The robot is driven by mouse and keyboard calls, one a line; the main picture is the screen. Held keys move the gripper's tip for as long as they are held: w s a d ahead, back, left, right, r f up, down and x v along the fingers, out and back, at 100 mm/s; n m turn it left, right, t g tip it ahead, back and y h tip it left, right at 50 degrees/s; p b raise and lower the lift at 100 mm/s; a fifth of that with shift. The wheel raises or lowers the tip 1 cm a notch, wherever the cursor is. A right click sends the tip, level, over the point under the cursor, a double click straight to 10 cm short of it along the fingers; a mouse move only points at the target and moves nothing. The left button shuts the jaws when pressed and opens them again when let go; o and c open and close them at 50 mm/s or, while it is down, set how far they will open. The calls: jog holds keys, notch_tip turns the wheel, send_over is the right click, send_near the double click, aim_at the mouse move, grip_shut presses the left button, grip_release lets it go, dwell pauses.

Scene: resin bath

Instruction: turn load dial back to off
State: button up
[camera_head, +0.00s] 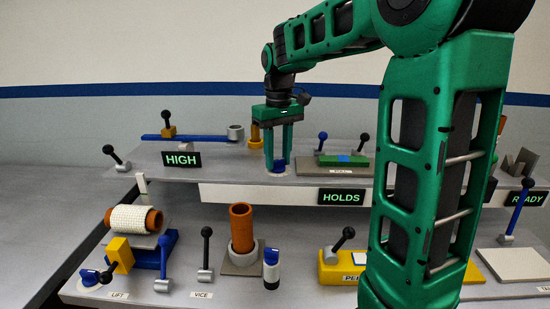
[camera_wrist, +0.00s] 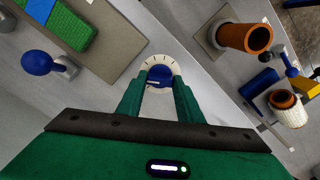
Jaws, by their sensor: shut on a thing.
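The dial is a blue knob on a pale round plate with dark tick marks. In the head view the dial (camera_head: 278,167) stands on the raised shelf, left of the HOLDS sign. My green gripper (camera_head: 278,160) points straight down over it. In the wrist view the blue dial (camera_wrist: 160,75) sits between the fingertips of my gripper (camera_wrist: 160,88), and the fingers are shut on its knob. A white pointer line shows on the knob. The fingers hide its sides, and no dial label is readable.
A green block with a blue band (camera_head: 343,160) lies right of the dial. An orange cylinder (camera_head: 255,134) stands behind left. Black-knobbed levers stand around the shelf, one (camera_head: 114,157) at left. On the lower bench an orange tube (camera_head: 241,228) stands upright. The HIGH sign (camera_head: 181,159) is lit.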

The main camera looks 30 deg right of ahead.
jog(key=n, duration=0.5)
jog(key=shift+w+r+n, duration=0.1)
jog(key=shift+w+n, duration=0.05)
jog(key=shift+n, duration=0.15)
jog(key=n, duration=0.5)
jog(key=shift+n, duration=0.3)
jog(key=o, duration=1.1)
notch_tip(320, 180, up, 11)
jog(key=shift+f, duration=0.2)
